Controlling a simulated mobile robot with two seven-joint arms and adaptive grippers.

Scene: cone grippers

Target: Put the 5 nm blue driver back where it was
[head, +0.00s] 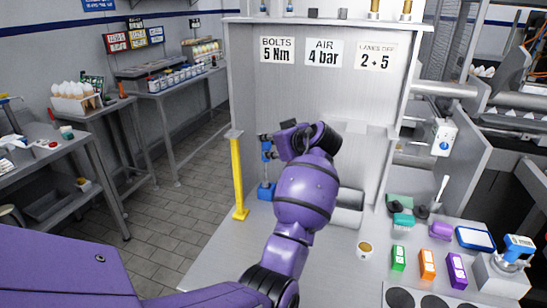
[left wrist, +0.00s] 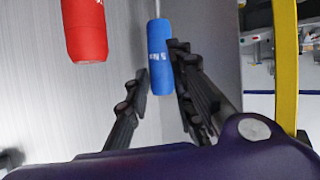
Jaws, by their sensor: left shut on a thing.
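The blue driver (left wrist: 159,55) shows its blue handle with a partly readable white label and a thin grey shaft in the left wrist view. My left gripper (left wrist: 160,85) is shut on this handle, one dark finger on each side. In the head view, my left gripper (head: 283,138) is inside the grey booth near its left edge, beside a blue part (head: 267,150) that looks like the driver. A blue block (head: 266,190) sits below it on the booth's surface. My arm hides part of this area. My right gripper is not in view.
A red handle (left wrist: 86,28) is close beside the blue driver. A yellow post (head: 238,178) stands at the booth's left edge. The booth's back panel carries a "BOLTS 5 Nm" sign (head: 277,50).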

